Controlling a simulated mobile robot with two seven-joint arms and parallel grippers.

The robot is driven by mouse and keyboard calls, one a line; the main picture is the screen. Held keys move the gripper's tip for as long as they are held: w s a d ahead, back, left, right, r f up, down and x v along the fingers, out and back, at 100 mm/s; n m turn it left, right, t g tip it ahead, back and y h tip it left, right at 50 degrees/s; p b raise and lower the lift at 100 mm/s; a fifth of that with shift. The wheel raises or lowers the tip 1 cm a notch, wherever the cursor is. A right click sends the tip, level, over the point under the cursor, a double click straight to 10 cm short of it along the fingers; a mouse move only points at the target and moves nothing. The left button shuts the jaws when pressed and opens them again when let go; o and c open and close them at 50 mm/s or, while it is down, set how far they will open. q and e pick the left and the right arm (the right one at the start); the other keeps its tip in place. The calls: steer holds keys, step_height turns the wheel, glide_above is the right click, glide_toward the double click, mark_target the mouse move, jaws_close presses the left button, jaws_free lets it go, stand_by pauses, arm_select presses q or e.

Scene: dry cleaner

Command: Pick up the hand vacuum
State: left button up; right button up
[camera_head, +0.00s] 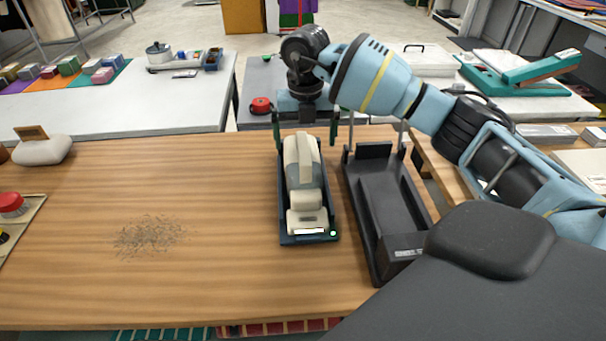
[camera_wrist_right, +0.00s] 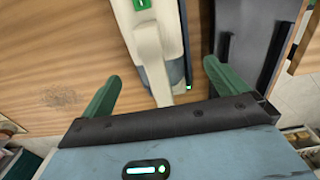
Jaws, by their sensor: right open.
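The hand vacuum (camera_head: 304,185) is cream with a grey section and lies in a dark blue tray-like base (camera_head: 310,239) on the wooden table. My right gripper (camera_head: 306,143) is at the far end of the vacuum, with its fingers apart on either side of it. In the right wrist view the vacuum (camera_wrist_right: 153,60) runs between the two green fingers of the gripper (camera_wrist_right: 163,85), with no contact visible. The gripper is open and empty. My left gripper is in neither view.
A black tray-like stand (camera_head: 385,205) is close to the right of the vacuum. Scattered debris (camera_head: 150,236) lies on the table at left. A beige rounded object (camera_head: 42,149) is at the far left, and a red button (camera_head: 12,204) at the left edge. The table between is clear.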

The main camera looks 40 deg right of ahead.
mark_target(303, 144)
steer(key=shift+w+a+f, duration=0.15)
steer(key=shift+f, duration=2.4)
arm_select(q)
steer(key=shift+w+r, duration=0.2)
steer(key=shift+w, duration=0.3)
arm_select(e)
steer(key=c, duration=1.2)
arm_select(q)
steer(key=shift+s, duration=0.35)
arm_select(e)
steer(key=shift+r, duration=0.1)
steer(key=c, duration=0.9)
steer(key=shift+r, duration=0.1)
steer(key=shift+c, duration=0.2)
steer(key=shift+w+r, duration=0.1)
steer(key=shift+r, duration=0.5)
step_height(303, 144, up, 2)
steer(key=shift+r, duration=0.15)
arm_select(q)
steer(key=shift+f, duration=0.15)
arm_select(e)
steer(key=s+a, duration=0.2)
steer(key=s, duration=0.5)
steer(key=s+a+r, duration=0.1)
steer(key=s+a, duration=0.2)
steer(key=s, duration=0.5)
steer(key=shift+a+r, duration=0.15)
steer(key=shift+a, duration=0.05)
